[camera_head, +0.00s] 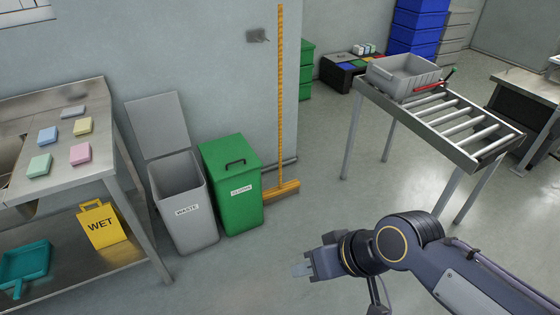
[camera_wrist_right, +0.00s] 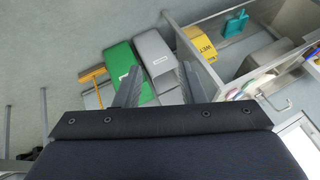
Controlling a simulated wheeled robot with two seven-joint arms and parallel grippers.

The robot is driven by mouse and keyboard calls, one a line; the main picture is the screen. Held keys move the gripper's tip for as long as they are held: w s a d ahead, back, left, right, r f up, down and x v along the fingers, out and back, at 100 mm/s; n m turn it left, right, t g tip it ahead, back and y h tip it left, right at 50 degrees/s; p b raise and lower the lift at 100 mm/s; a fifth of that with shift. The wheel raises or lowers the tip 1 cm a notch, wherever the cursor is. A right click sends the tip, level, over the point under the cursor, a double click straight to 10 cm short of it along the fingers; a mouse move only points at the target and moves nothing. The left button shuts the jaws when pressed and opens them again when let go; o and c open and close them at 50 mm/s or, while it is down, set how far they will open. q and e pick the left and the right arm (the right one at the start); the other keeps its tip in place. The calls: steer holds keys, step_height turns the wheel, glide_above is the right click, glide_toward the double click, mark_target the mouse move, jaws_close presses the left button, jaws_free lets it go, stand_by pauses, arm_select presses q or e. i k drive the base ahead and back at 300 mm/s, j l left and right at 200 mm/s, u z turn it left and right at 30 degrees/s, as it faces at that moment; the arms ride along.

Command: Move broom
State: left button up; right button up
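The broom (camera_head: 280,110) stands upright against the grey wall, its long orange-yellow handle above a wide head (camera_head: 282,190) on the floor. It is just right of the green bin. In the right wrist view the broom (camera_wrist_right: 92,75) shows left of the green bin. My right gripper (camera_head: 299,267) is in front of the broom, nearer the camera and well apart from it. Its two fingers (camera_wrist_right: 158,82) are spread with nothing between them. My left gripper is not in view.
A green lidded bin (camera_head: 231,185) and an open grey waste bin (camera_head: 184,205) stand left of the broom. A steel table (camera_head: 70,150) with sponges is at left. A roller conveyor (camera_head: 440,115) carrying a grey crate (camera_head: 403,76) is at right. Floor right of the broom is clear.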

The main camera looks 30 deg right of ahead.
mark_target(272, 195)
steer(key=i+l+z, duration=0.15)
steer(key=i+l, duration=0.2)
steer(key=i, duration=0.25)
steer(key=i+l+z, duration=0.2)
steer(key=i, duration=0.45)
steer(key=i+l+z, duration=0.15)
steer(key=i, duration=0.5)
steer(key=i+l+z, duration=0.15)
steer(key=i, duration=0.55)
steer(key=k+l, duration=0.05)
